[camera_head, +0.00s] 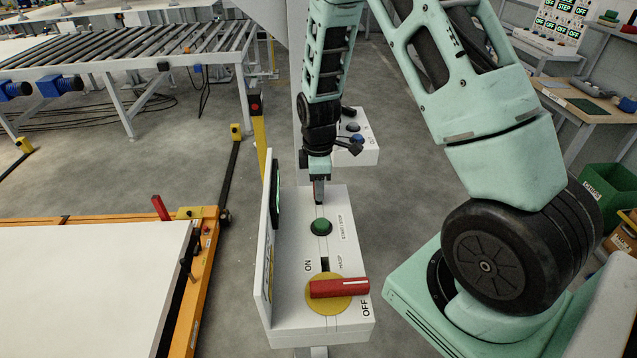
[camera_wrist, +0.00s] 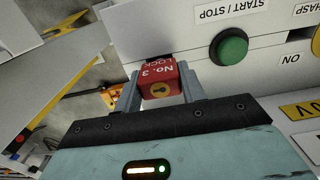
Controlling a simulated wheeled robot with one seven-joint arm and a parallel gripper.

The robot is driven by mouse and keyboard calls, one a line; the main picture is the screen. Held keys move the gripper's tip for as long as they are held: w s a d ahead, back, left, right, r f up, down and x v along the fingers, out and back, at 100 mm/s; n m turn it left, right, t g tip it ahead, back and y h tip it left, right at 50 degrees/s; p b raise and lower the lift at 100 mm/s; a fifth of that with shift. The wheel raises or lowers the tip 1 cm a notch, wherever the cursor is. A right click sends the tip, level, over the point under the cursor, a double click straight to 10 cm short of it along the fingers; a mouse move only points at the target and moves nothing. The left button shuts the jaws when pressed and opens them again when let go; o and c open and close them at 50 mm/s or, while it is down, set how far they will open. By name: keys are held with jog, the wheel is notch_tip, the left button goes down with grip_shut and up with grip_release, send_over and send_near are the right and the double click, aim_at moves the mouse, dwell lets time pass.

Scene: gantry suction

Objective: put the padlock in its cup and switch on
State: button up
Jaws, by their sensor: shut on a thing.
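Whether the padlock touches the box is unclear. The red switch handle (camera_head: 340,288) lies crosswise over a yellow disc (camera_head: 330,306), between the ON and OFF labels, its end toward the OFF side. I cannot make out the cup; my gripper and the padlock cover that end of the box.
A green START STOP button (camera_head: 321,227) stands between my gripper and the handle; it also shows in the wrist view (camera_wrist: 229,47). An upright white panel (camera_head: 268,240) edges the box on the left. Another control box (camera_head: 357,148) stands behind.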

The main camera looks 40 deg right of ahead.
jog(key=shift+f+b, duration=0.6)
jog(key=shift+f, duration=0.3)
jog(key=o, duration=1.1)
jog(key=shift+r, duration=0.1)
jog(key=shift+o, duration=0.2)
notch_tip(320, 180, up, 17)
jog(key=b, duration=0.3)
jog(key=shift+r+b, duration=0.2)
jog(key=shift+b, duration=0.2)
